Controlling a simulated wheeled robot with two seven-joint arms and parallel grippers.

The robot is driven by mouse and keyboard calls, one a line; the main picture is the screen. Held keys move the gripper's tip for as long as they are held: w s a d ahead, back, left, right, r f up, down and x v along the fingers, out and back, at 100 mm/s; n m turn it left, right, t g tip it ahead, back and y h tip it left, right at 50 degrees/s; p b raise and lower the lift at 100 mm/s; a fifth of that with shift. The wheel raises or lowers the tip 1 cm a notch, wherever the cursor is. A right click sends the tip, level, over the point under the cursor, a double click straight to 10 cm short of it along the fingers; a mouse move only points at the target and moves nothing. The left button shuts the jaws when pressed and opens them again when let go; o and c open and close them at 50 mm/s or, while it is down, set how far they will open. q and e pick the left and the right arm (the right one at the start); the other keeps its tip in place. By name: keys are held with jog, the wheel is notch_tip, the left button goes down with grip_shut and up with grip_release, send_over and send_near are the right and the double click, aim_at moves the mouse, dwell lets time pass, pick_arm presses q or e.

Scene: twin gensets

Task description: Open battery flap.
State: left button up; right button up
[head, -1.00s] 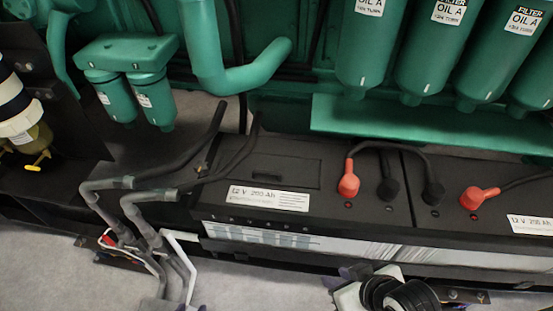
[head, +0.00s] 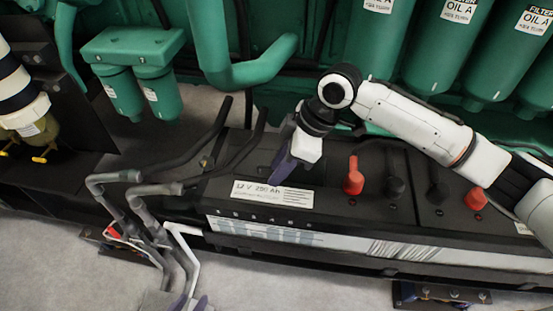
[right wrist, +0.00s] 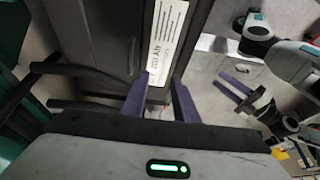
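The left black battery (head: 330,193) carries a white "12 V" label (head: 272,194) on its top front edge. The flap is a dark panel in its top behind the label; my right gripper covers much of it, and I cannot tell whether it is raised. My right gripper (head: 280,172) is over this area, its purple fingers pointing down close behind the label. In the right wrist view the right gripper (right wrist: 160,100) has its fingers apart with nothing seen between them but the battery edge. My left gripper (head: 185,303) is low at the bottom edge; its fingers look apart in the right wrist view (right wrist: 235,91).
Green filters (head: 440,60) and a green pipe (head: 245,70) hang behind.

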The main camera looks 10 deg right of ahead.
jog(key=w+d+r, duration=0.4)
jog(key=w+r, duration=0.1)
jog(key=x, duration=1)
jog(key=shift+f, duration=0.25)
grip_shut()
dwell(0.9)
